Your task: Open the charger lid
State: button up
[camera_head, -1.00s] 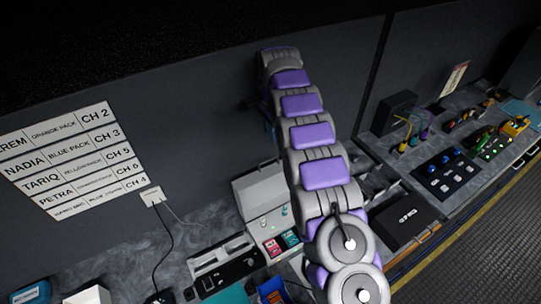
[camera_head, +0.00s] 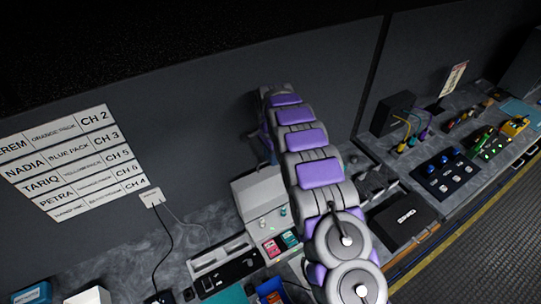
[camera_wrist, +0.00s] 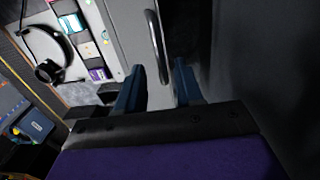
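The charger (camera_head: 266,215) is a light grey box on the bench beside my arm in the head view, with knobs and red and teal packs in front. In the wrist view, a light grey panel with a dark bar handle (camera_wrist: 157,45), apparently the charger lid (camera_wrist: 128,30), lies ahead of my fingers. My gripper (camera_wrist: 157,88) is open, its two blue fingers apart and nothing between them. The handle is beyond the tips, roughly in line with the gap; I cannot tell whether they touch. In the head view the gripper is mostly hidden behind my arm.
A dark wall rises close behind the charger. A black tray device (camera_head: 225,265) sits left of it; a black case (camera_head: 403,218) and button panels (camera_head: 447,173) stand right. A headset (camera_wrist: 52,55) shows in the wrist view. A cable hangs from a wall box (camera_head: 151,197).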

jog(key=shift+a, duration=0.6)
jog(key=c, duration=0.5)
jog(key=shift+d, duration=0.1)
grip_shut()
jog(key=shift+d, duration=0.15)
jog(key=shift+w+r, duration=0.15)
